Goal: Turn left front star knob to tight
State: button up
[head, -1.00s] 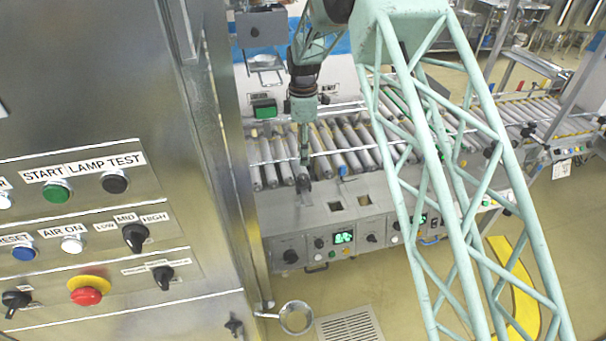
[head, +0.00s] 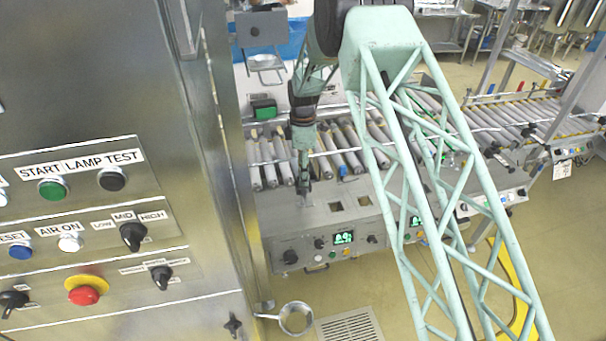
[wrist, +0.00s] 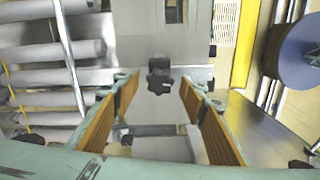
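A dark star knob (wrist: 159,83) shows in the wrist view, on a grey metal plate (wrist: 160,35). My gripper (wrist: 157,94) is open, with one orange-padded finger on each side of the knob in the picture. Neither finger appears to touch it, and I cannot tell how deep the knob sits between the tips. In the head view my gripper (head: 303,188) points down at the left front part of the roller conveyor machine, just above its grey top. The knob is mostly hidden behind the gripper there. Its tightness cannot be read.
Conveyor rollers (head: 350,155) lie just behind the gripper. A front control panel (head: 340,245) with dials and a green display is below. A large steel cabinet (head: 90,100) with buttons and a red emergency stop (head: 84,296) stands close at the left.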

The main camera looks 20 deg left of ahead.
jog(key=shift+c, duration=0.7)
jog(key=c, duration=0.7)
